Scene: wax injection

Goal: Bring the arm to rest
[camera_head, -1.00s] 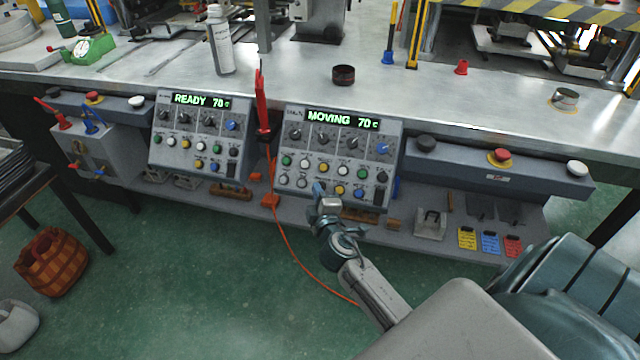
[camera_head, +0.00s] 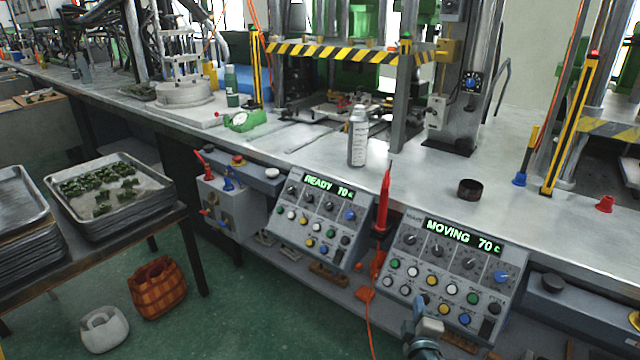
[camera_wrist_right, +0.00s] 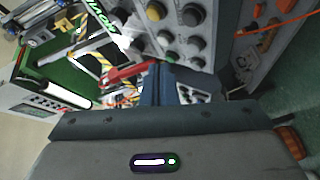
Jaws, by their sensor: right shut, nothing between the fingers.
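My right gripper (camera_head: 424,318) is at the bottom edge of the head view, in front of the lower part of the control panel reading "MOVING 70 c" (camera_head: 462,262). It is shut and empty. In the right wrist view its dark blue fingers (camera_wrist_right: 156,86) are together, pointing toward a panel with round knobs (camera_wrist_right: 165,20). I cannot tell whether the fingertips touch the panel. My left gripper is in no frame.
A second panel reads "READY 70 c" (camera_head: 322,212). A red pointed tool (camera_head: 383,205) stands between the panels, an orange cord below it.

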